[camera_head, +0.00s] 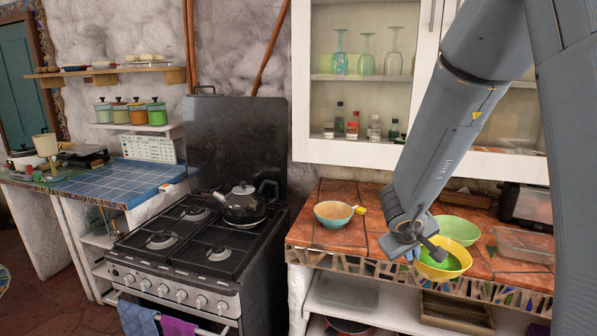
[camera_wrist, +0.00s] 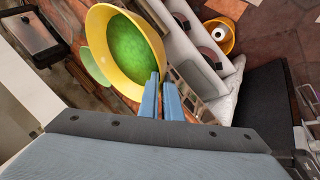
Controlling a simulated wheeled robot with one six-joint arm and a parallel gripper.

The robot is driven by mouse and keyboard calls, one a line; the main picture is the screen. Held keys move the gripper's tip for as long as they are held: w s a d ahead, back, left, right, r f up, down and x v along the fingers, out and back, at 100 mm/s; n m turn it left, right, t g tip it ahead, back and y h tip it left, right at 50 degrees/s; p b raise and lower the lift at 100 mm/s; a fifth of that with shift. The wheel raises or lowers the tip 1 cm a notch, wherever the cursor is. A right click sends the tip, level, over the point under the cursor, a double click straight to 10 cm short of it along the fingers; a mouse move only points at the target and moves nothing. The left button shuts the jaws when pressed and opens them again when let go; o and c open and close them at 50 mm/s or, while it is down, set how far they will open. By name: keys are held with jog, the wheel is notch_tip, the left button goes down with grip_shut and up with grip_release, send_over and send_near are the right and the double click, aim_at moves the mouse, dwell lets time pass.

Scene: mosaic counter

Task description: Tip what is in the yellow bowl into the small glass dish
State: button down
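The yellow bowl (camera_head: 459,257) is at the front edge of the tiled counter, tilted, with green contents (camera_head: 436,262) inside. In the wrist view the yellow bowl (camera_wrist: 97,25) fills the upper left, and the green contents (camera_wrist: 128,45) lie in it. My gripper (camera_head: 422,250) is at the bowl's left rim. In the wrist view its fingers (camera_wrist: 160,80) are close together with the rim between them. A clear, low glass dish (camera_head: 525,244) seems to lie on the counter to the right; its inside is hard to make out.
A green bowl (camera_head: 458,229) stands just behind the yellow bowl. A dark appliance (camera_head: 528,207) is at the back right. The stove (camera_head: 190,245) stands to the left, across a gap.

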jog(key=s+a+f+m+b, duration=0.1)
jog(key=a+f, duration=0.2)
jog(key=f, duration=0.5)
jog(key=s+a+f+m+g+h+b, duration=0.1)
jog(key=a+f+m+b, duration=0.1)
jog(key=f, duration=0.6)
jog(key=s+a+f+m+g+h+b, duration=0.1)
jog(key=s+a+f+b, duration=0.1)
jog(key=f, duration=0.6)
jog(key=shift+a+f+m, duration=0.3)
jog(key=shift+a+f, duration=0.05)
jog(key=shift+a, duration=0.55)
jog(key=shift+w, duration=0.1)
